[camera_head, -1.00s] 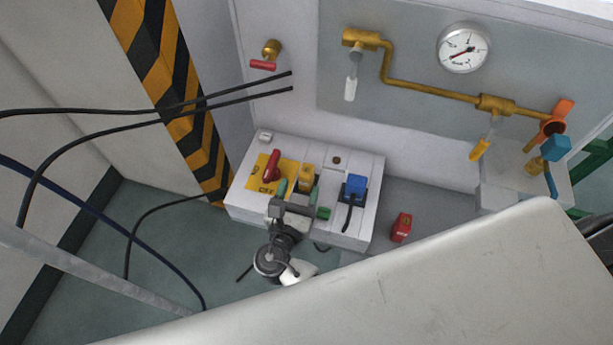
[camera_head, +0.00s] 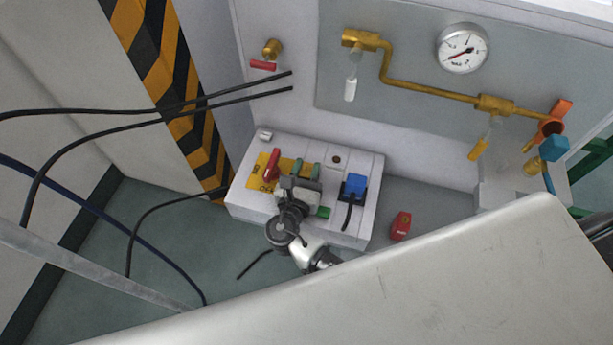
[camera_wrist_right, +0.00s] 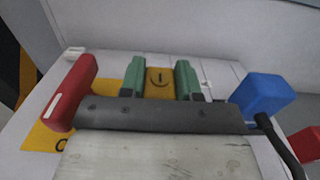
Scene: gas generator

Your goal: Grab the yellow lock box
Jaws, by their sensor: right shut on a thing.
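The yellow lock box (camera_wrist_right: 160,84) sits on the white sloped panel box (camera_head: 245,207), with a dark curved mark on its face in the right wrist view. My right gripper (camera_head: 305,168) reaches over the panel from the front. Its two green fingertips stand on either side of the lock box, and the gripper (camera_wrist_right: 160,76) is shut on it. In the head view the gripper mostly hides the lock box. My left gripper is not in view.
A red switch handle (camera_head: 272,165) on a yellow plate stands close left of the gripper. A blue plug (camera_head: 354,186) with a black cable is close right. A red block (camera_head: 401,226) lies right of the panel. Pipes and a gauge (camera_head: 463,48) line the back wall.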

